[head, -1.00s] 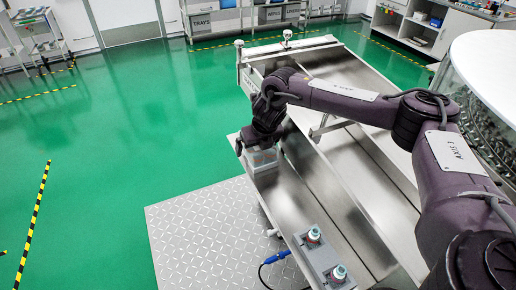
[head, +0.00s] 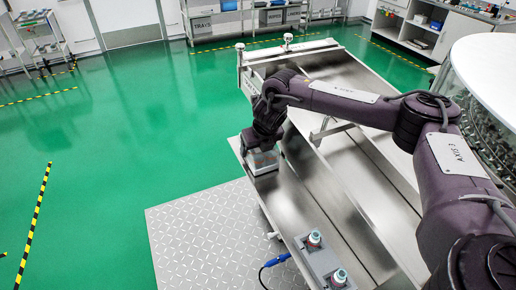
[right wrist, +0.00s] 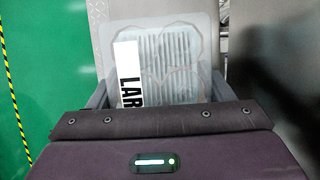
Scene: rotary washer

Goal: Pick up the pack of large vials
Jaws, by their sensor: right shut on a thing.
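The pack of large vials (head: 263,163) is a clear, pale box at the near left edge of the steel trough. In the right wrist view, the pack (right wrist: 178,62) fills the space between the fingers, with a white label reading "LAR" on its left side and rounded outlines under its clear top. My right gripper (head: 259,150) reaches down over the pack and is shut on it, one finger on each side. In the wrist view the fingers of the gripper (right wrist: 161,93) flank the pack's near end. I cannot tell whether the pack is clear of the surface. My left gripper is not in view.
The long steel trough (head: 325,205) runs toward the front, with two teal-topped knobs (head: 314,238) on its near end. A rotary machine with a white top (head: 487,65) stands at the right. Green floor (head: 110,130) lies open to the left.

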